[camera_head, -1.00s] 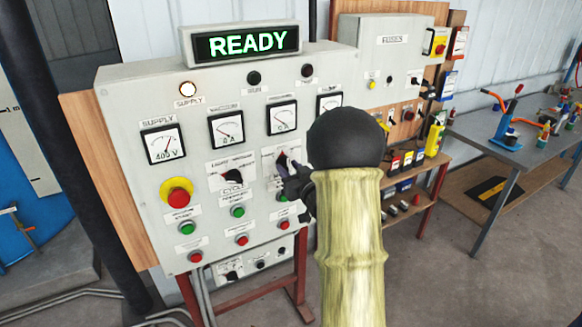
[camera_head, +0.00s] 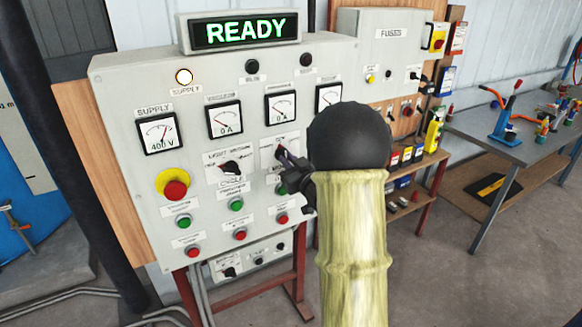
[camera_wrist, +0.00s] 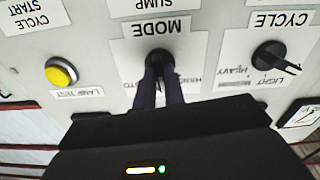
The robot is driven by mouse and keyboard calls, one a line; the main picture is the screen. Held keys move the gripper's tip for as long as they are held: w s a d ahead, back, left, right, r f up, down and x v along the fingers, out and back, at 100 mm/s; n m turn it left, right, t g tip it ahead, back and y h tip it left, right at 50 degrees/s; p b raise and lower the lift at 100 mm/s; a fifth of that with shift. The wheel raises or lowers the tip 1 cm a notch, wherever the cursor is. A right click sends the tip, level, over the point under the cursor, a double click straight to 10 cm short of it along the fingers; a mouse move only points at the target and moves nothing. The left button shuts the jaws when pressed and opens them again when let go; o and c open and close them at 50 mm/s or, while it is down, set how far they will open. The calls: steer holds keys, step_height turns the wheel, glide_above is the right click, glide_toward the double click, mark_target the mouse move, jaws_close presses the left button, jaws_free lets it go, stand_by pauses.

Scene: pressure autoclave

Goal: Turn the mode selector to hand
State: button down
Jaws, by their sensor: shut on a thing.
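The mode selector (camera_wrist: 159,56) is a black knob under an upside-down MODE label (camera_wrist: 158,29) in the wrist view. My gripper (camera_wrist: 160,84) is shut on it, with both dark fingers around the knob's handle. The fingers hide most of the knob, so its pointer direction is hard to tell. A partly covered HAND label (camera_wrist: 194,83) shows right of the fingers, and another partly hidden label lies to their left. In the head view my gripper (camera_head: 288,168) is at the panel, right of the cycle selector (camera_head: 231,168), and my arm hides part of that area.
The grey control panel (camera_head: 110,100) has a lit READY display (camera_head: 240,31), gauges and push buttons. The cycle selector (camera_wrist: 270,56) and a yellow lamp test button (camera_wrist: 60,73) flank the mode knob closely. A fuse box (camera_head: 380,35) and a workbench (camera_head: 475,130) stand to the right.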

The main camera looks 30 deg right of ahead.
steer(key=n+b, duration=0.8)
steer(key=b, duration=0.4)
steer(key=shift+f+n+b, duration=0.1)
steer(key=shift+n+b, duration=0.2)
steer(key=shift+b, duration=0.1)
steer(key=c, duration=1.5)
jaws_free()
steer(key=shift+s, duration=0.15)
